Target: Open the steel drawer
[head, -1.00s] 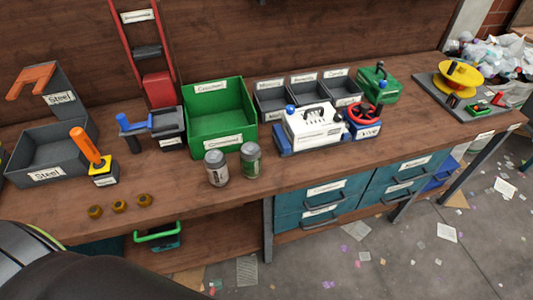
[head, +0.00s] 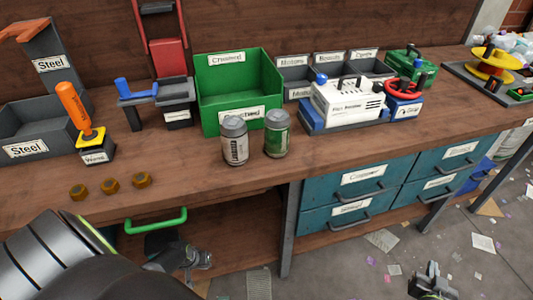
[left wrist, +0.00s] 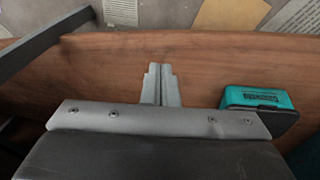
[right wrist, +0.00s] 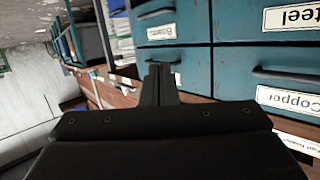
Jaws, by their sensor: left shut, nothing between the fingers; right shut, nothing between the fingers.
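The steel drawer (right wrist: 240,22) shows in the right wrist view, upside down, with its Steel label (right wrist: 288,18); its handle is out of that frame. By layout it is the lower left teal drawer (head: 318,220) in the head view, where its label is too blurred to read. It looks closed, with a dark bar handle (head: 350,223). My right gripper (head: 432,278) is shut and empty, in front of and below the drawers, apart from them; its fingers (right wrist: 160,75) also show in its wrist view. My left gripper (head: 195,258) is shut and empty, low by the lower shelf.
The Copper drawer (head: 328,188) sits directly above the steel one; more teal drawers (head: 425,165) stand to its right. A table leg (head: 290,230) stands to the left. Cans, bins and machines crowd the workbench (head: 200,175). A green-handled box (head: 155,225) sits below. Papers litter the floor.

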